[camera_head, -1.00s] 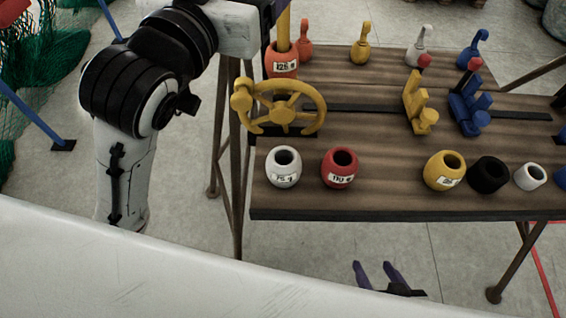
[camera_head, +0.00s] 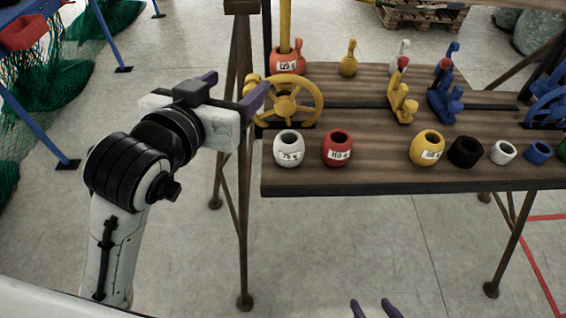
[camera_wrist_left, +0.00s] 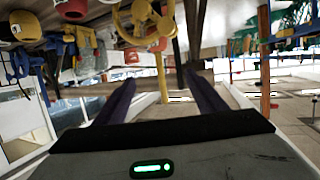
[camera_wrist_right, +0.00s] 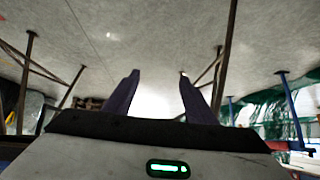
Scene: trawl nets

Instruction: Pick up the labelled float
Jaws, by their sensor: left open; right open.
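Several round floats with labels are on the wooden table (camera_head: 375,180). A white float (camera_head: 289,149), a red float (camera_head: 337,149) and a yellow float (camera_head: 427,148) stand in the front row. An orange-red float (camera_head: 287,60) stands behind, with a yellow pole rising from it. I cannot tell which one the task means. My left gripper (camera_head: 242,80) is open and empty by the table's left end, near the yellow handwheel (camera_head: 287,101), apart from the floats. My right gripper (camera_head: 373,308) is open and empty, low in front of the table. Its fingers also show in the right wrist view (camera_wrist_right: 158,85).
Yellow levers (camera_head: 402,95) and blue levers (camera_head: 443,95) stand behind. Green netting (camera_head: 50,95) hangs at left. The floor before the table is clear.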

